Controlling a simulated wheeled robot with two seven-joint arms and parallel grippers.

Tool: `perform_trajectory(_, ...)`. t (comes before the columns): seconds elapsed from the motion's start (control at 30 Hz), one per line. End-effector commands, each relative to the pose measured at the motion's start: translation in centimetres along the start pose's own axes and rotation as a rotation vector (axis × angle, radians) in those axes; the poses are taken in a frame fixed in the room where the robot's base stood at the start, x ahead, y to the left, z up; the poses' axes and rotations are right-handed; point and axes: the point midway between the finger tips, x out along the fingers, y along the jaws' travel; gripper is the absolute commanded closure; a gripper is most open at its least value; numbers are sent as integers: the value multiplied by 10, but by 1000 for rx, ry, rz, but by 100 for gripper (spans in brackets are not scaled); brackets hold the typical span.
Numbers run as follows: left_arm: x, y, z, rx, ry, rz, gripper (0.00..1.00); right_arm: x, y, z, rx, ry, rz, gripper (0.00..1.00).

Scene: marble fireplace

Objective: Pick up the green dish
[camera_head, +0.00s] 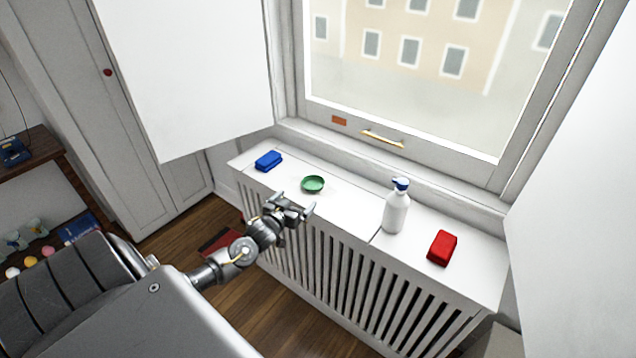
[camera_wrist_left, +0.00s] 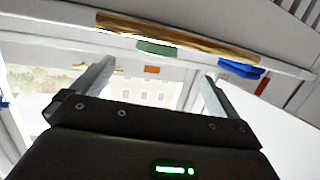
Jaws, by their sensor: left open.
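The green dish (camera_head: 313,184) is small, round and shallow. It sits on the white radiator cover (camera_head: 345,207) below the window. It also shows edge-on in the left wrist view (camera_wrist_left: 157,48), between my two fingers in the picture. My left gripper (camera_head: 294,203) is open and empty at the front edge of the cover, just short of the dish and apart from it. Its spread fingers also show in the left wrist view (camera_wrist_left: 158,67). My right gripper is in neither view.
A blue block-like item (camera_head: 268,160) lies left of the dish. A white bottle with a blue top (camera_head: 397,208) and a red block-like item (camera_head: 442,247) stand to the right. The window frame (camera_head: 420,147) is behind. The cover around the dish is clear.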

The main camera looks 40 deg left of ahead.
Motion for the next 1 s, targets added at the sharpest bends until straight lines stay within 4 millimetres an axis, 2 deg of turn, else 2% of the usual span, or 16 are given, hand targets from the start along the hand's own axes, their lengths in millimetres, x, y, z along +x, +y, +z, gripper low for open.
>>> perform_trajectory(0.07,5,0,0,0,0,-1,1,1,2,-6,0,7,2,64)
perform_trajectory(0.13,15,0,0,0,0,-1,1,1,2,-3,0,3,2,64)
perform_trajectory(0.3,42,1,0,-1,0,-1,1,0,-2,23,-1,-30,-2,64)
perform_trajectory(0.4,52,1,1,0,-1,-1,1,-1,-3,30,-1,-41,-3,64)
perform_trajectory(0.67,60,1,0,0,-1,0,1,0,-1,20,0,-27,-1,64)
perform_trajectory(1.0,102,5,0,0,-1,-1,1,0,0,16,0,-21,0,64)
